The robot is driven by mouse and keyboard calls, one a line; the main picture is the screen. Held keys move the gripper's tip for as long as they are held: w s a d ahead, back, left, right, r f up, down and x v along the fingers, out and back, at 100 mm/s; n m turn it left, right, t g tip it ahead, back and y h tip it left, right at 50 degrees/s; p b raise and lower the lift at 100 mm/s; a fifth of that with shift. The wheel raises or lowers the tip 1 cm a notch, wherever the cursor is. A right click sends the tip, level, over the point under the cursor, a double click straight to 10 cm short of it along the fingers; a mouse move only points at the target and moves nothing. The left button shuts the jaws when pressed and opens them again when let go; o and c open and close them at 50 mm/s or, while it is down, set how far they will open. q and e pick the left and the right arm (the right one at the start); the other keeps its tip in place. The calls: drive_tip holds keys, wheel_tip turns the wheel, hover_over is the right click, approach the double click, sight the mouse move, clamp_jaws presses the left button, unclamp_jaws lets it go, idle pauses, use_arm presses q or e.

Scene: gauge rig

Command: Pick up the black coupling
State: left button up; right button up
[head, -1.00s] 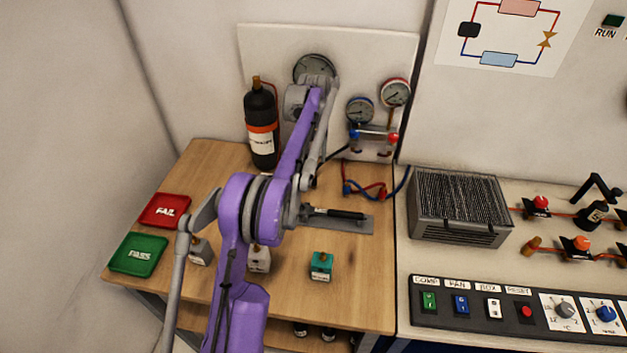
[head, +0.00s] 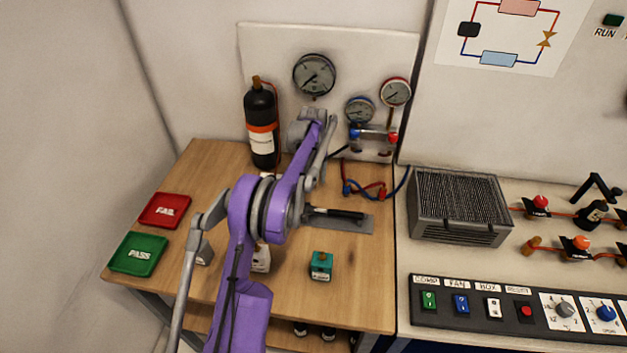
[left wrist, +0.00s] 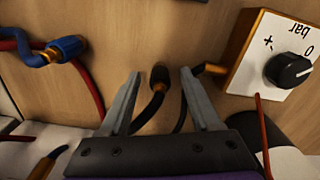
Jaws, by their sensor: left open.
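In the head view my purple left arm hides the coupling and the fingers. My right gripper is not in view.
A white box with a black knob (left wrist: 288,70) is right of the fingers; a blue coupling (left wrist: 66,47) and a red hose are left. In the head view, a black cylinder (head: 262,125) stands left of my wrist and a gauge manifold (head: 374,135) right of it.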

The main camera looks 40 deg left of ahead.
use_arm(q)
clamp_jaws()
idle(0.3)
